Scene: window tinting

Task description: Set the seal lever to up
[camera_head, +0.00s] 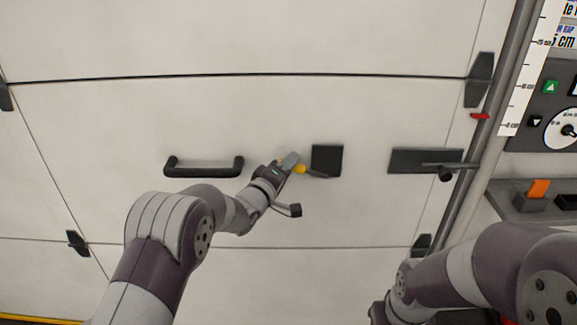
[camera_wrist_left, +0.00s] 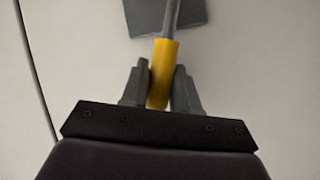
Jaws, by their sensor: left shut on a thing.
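The seal lever (camera_head: 318,174) is a grey rod with a yellow grip (camera_head: 300,169), mounted at a dark square plate (camera_head: 327,159) on the white panelled door. In the head view the rod runs left from the plate's lower part to the grip, nearly level. My left gripper (camera_head: 295,165) is at the grip. In the left wrist view the yellow grip (camera_wrist_left: 163,75) sits between the two fingers of my left gripper (camera_wrist_left: 160,90), which are shut on it. The rod and plate (camera_wrist_left: 143,15) show beyond. My right arm is at the lower right; its gripper is out of view.
A black handle (camera_head: 203,172) is left of my left gripper. A latch plate with a bar (camera_head: 425,161) is to the right. A control panel (camera_head: 550,105) with a dial and a shelf holding an orange item (camera_head: 539,188) stand at the right edge.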

